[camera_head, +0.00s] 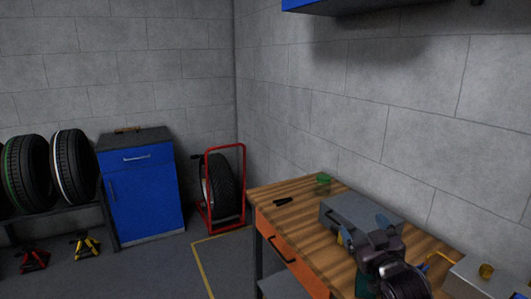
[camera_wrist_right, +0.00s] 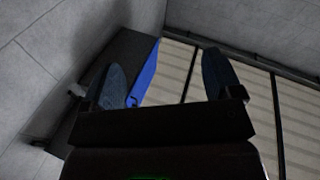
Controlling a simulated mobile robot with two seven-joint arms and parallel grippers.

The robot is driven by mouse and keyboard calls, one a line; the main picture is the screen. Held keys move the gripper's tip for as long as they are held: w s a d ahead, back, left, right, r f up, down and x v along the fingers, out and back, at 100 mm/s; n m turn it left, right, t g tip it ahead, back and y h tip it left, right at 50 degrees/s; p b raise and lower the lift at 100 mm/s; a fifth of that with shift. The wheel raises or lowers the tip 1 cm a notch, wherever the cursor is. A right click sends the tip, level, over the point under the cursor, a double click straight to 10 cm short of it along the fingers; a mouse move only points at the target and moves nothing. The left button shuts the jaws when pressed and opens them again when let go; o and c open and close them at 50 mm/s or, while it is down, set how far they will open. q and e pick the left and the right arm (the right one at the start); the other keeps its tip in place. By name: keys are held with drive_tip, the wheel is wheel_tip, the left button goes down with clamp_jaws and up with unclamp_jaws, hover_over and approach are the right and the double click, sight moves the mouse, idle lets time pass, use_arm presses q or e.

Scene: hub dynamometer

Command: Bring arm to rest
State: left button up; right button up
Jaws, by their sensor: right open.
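My right gripper (camera_head: 366,231) is at the lower right of the head view, above the wooden workbench (camera_head: 312,258) and in front of a grey box. In the right wrist view its two blue-grey fingers (camera_wrist_right: 168,80) stand wide apart with nothing between them. The gripper is open and empty. That view looks up past a blue-edged wall cabinet (camera_wrist_right: 145,75) toward the ceiling. My left gripper is not in either view.
The grey box (camera_head: 345,213), a small black object (camera_head: 284,201) and a green item (camera_head: 323,179) are on the bench. A metal box with a brass knob (camera_head: 486,271) is at right. A blue cabinet (camera_head: 145,195), a red tire cart (camera_head: 211,224) and tires (camera_head: 73,168) stand at left.

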drive_tip(key=s+d+f+m+g+h, duration=0.1)
drive_tip(key=s+f+g, duration=0.3)
drive_tip(key=s+f, duration=1)
drive_tip(key=s+d+f+m+g+h, duration=0.2)
drive_tip(key=s+d+f+m+g, duration=0.1)
drive_tip(key=s+f, duration=1.2)
drive_tip(key=shift+d+f+g, duration=0.4)
drive_tip(key=shift+d+f, duration=0.2)
drive_tip(key=shift+f, duration=0.3)
